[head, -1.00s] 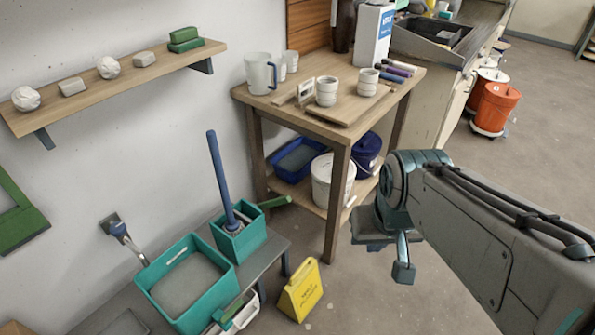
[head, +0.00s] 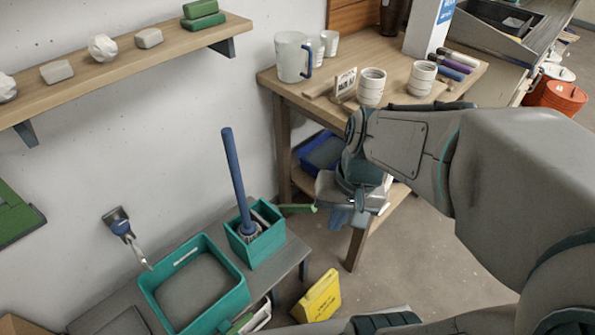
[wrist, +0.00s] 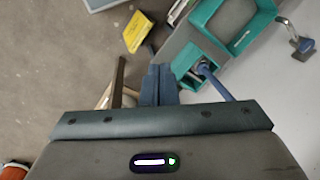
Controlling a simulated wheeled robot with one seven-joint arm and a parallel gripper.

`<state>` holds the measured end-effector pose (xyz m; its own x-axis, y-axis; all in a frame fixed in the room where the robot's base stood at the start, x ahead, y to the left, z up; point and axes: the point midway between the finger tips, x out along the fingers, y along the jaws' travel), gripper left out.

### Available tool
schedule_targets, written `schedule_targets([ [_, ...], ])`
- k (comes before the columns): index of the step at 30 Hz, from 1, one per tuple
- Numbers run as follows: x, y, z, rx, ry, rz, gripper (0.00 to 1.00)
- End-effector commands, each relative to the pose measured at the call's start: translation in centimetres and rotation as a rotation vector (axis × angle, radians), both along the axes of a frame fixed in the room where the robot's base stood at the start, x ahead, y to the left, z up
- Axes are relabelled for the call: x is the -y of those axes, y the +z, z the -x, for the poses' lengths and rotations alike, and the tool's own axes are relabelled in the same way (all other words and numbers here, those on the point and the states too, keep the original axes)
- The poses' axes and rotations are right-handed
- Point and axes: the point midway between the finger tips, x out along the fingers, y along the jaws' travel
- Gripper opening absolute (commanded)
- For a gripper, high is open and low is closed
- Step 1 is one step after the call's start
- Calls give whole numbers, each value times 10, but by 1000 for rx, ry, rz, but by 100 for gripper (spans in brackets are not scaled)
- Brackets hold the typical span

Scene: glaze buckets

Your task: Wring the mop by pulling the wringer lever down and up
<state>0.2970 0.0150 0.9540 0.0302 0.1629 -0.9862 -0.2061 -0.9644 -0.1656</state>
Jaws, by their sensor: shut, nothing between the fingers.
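The mop (head: 235,175) has a blue handle and stands leaning slightly in the small teal wringer bucket (head: 256,247) in the head view. Its head is mostly hidden inside. The green wringer lever (head: 297,208) sticks out to the right from the wringer, roughly level. My gripper (head: 347,217) is just right of the lever's tip in the picture; I cannot tell whether they touch. In the wrist view, the shut, empty fingers (wrist: 157,84) point toward the floor beside the wringer (wrist: 193,66), with the mop handle (wrist: 214,82) to their right. I cannot make out the lever there.
A larger teal bucket (head: 195,290) stands left of the wringer on a low grey bench (head: 292,254). A yellow sign (head: 318,297) is on the floor in front. The wooden table (head: 282,80), with mugs and pots, stands behind my gripper. A shelf (head: 130,52) is on the wall.

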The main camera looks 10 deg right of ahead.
Motion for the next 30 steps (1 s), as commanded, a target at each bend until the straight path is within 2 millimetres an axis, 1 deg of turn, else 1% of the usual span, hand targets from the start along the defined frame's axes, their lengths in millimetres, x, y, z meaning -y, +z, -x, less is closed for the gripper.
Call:
schedule_targets([
  [1,-3,-32,-1,-72,-52,-59,0],
  [3,-11,-58,-4,-158,-125,-151,0],
  [8,-26,-109,-16,-334,-303,-373,0],
  [12,-33,-151,-35,-457,-474,-581,0],
  [16,-32,-189,-59,-546,-644,-784,0],
  [20,-22,-229,-85,-606,-823,-992,0],
  [21,-17,-242,-94,-619,-880,-1057,0],
  [23,-7,-262,-107,-633,-967,-1154,0],
  [26,13,-299,-127,-640,-1116,-1316,0],
  [27,23,-314,-134,-638,-1178,-1379,0],
  [30,47,-350,-148,-619,-1318,-1522,0],
])
